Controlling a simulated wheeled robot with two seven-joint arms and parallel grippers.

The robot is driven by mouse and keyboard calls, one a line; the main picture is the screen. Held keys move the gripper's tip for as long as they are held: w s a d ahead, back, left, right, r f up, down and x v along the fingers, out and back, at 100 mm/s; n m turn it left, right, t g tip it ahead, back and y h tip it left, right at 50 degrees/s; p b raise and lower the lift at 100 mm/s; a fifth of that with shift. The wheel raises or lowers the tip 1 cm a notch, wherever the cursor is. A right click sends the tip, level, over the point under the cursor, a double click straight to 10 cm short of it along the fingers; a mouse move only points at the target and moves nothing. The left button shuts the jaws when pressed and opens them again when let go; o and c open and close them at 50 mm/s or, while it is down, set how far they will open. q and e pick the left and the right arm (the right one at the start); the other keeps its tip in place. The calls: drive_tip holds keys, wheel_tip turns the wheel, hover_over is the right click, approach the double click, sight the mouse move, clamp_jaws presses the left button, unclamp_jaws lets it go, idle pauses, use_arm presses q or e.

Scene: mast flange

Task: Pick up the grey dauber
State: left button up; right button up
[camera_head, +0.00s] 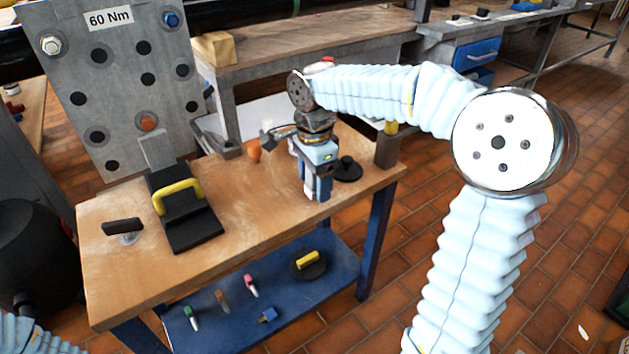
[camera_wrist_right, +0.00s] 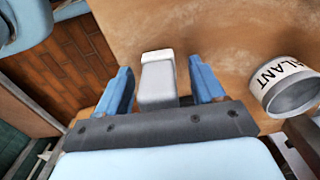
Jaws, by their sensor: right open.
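The grey dauber (camera_wrist_right: 158,85), a grey block-like piece with a white end, is in the right wrist view. It shows between the two blue fingers of my right gripper (camera_wrist_right: 162,88), which is open, with gaps on both sides. In the head view my right gripper (camera_head: 318,190) points down over the right part of the wooden bench top (camera_head: 262,205). The dauber cannot be made out there, as the gripper blocks that spot. My left gripper is out of view; only a bit of my left arm shows at bottom left.
A tin lettered "LANT" (camera_wrist_right: 291,90) stands close right of the gripper. A black disc with a knob (camera_head: 347,168) is beside the gripper. A black block with a yellow handle (camera_head: 180,205) lies left on the bench. Small coloured pieces lie on the blue shelf (camera_head: 335,270).

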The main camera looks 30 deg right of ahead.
drive_tip(key=shift+f, duration=0.15)
drive_tip(key=c, duration=1.1)
drive_tip(key=shift+r, duration=0.35)
wheel_tip(320, 180, up, 2)
drive_tip(key=shift+r, duration=0.15)
drive_tip(key=s+a+r, duration=0.2)
drive_tip(key=s+r, duration=0.1)
drive_tip(key=s, duration=0.1)
drive_tip(key=s+a+r, duration=0.2)
drive_tip(key=s+r, duration=0.1)
drive_tip(key=s, duration=0.1)
drive_tip(key=s+a+r, duration=0.2)
drive_tip(key=s+r, duration=0.2)
drive_tip(key=shift+s+a, duration=0.1)
drive_tip(key=shift+s, duration=0.2)
